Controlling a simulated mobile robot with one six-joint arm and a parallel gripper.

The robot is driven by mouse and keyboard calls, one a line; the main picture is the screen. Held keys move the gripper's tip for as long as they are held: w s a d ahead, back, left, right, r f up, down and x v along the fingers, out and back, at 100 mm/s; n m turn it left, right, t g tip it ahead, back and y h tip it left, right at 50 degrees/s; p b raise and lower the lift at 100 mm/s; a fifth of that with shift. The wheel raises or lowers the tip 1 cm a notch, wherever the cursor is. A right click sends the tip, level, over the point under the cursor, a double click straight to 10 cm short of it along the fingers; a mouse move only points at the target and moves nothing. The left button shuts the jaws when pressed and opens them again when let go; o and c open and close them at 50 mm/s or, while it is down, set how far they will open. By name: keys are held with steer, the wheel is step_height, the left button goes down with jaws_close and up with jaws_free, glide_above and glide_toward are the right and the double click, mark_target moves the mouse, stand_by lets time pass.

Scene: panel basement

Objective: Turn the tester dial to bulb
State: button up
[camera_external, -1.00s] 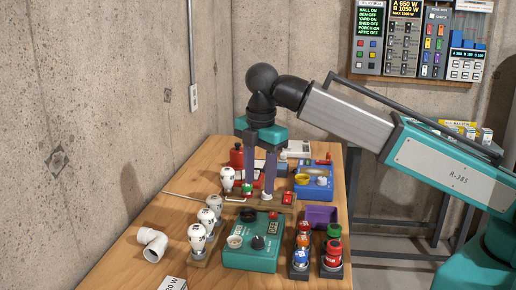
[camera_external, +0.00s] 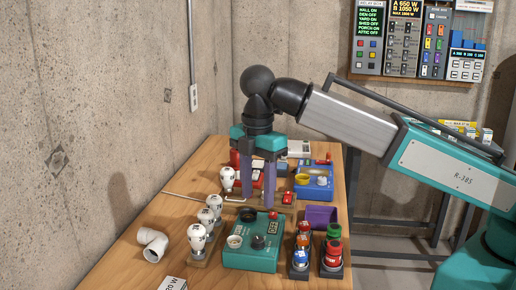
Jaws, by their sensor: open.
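The tester is a teal box (camera_external: 250,256) on the wooden table, with a pale round socket (camera_external: 235,241), a black dial knob (camera_external: 258,242) and a small panel at its upper right. The knob's pointing direction is too small to read. My gripper (camera_external: 258,207) points down with its two purple-grey fingers apart and nothing between them. In the picture its fingertips show just above the tester's back edge, above and behind the dial, apart from it.
White bulbs (camera_external: 198,237) stand in a holder left of the tester. Red, blue and green capped pieces (camera_external: 333,252) stand in dark holders at its right. A purple tray (camera_external: 321,216) and a blue box (camera_external: 314,187) lie behind. A white pipe elbow (camera_external: 152,244) lies at left.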

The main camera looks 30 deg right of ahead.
mark_target(258, 240)
steer(key=shift+f+p, duration=1.15)
steer(key=shift+f, duration=4.95)
steer(key=c, duration=1)
steer(key=shift+c, duration=0.2)
